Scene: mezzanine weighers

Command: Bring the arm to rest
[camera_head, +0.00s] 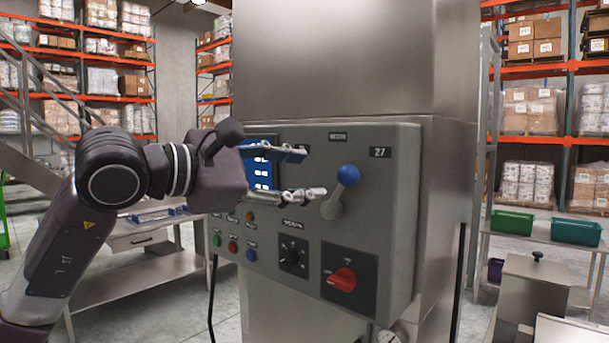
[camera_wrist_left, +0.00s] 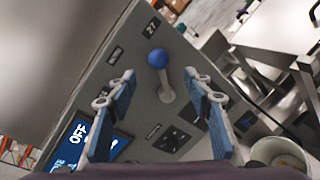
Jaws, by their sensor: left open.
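My left arm (camera_head: 70,240) comes in from the left in the head view. Its gripper (camera_head: 308,172) is open, with its two fingers one above the other, in front of the grey control panel (camera_head: 395,200). A lever with a blue ball (camera_head: 348,175) stands just right of the fingertips. In the left wrist view the open gripper (camera_wrist_left: 163,90) has the blue ball (camera_wrist_left: 158,58) and its pale shaft beyond and between its fingers. Nothing shows held. I cannot tell whether a fingertip touches the lever. My right gripper is in neither view.
The panel carries a blue screen (camera_head: 262,172), small coloured buttons, a black dial (camera_head: 293,256) and a red rotary switch (camera_head: 344,279). A steel table (camera_head: 130,280) stands at left behind my arm. Green bins (camera_head: 512,221) sit on a shelf at right. Pallet racks stand behind.

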